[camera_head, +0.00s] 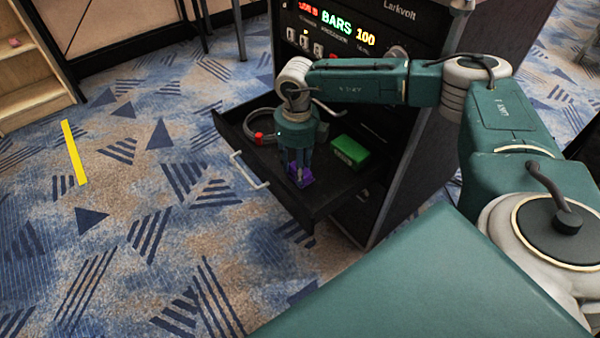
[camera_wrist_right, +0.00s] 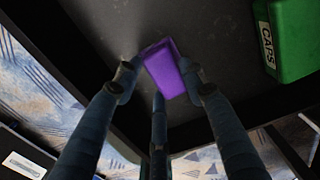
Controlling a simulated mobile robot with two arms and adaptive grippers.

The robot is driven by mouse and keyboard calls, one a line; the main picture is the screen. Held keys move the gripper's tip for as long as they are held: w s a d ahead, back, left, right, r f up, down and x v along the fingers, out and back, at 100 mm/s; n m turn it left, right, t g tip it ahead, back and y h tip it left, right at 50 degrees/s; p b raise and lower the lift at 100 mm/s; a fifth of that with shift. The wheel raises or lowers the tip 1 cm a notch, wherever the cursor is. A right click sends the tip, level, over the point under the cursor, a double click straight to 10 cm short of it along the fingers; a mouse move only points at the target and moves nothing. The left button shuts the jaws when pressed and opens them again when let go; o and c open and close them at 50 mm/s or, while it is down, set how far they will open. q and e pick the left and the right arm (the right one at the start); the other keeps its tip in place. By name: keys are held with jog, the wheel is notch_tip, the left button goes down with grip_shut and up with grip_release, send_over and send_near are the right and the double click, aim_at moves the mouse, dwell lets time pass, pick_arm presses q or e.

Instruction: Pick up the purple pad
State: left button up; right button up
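The purple pad (camera_head: 300,177) is in the pulled-out black drawer (camera_head: 325,202), near its front edge. It also shows in the right wrist view (camera_wrist_right: 165,72), between the fingertips. My right gripper (camera_head: 297,172) points down into the drawer, right over the pad. Its fingers (camera_wrist_right: 160,72) come up to the pad's edges on both sides, and a middle finger reaches its near edge. I cannot tell whether they press on it or whether the pad is off the drawer floor. My left gripper is out of view.
A green box marked CAPS (camera_head: 350,152) lies in the drawer to the right of the pad, and a coiled dark cable (camera_head: 262,122) with a red part lies behind. The drawer has a pale handle (camera_head: 247,172). The rack (camera_head: 375,50) stands behind. Carpet at left is mostly clear.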

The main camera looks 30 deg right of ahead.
dwell(0.3)
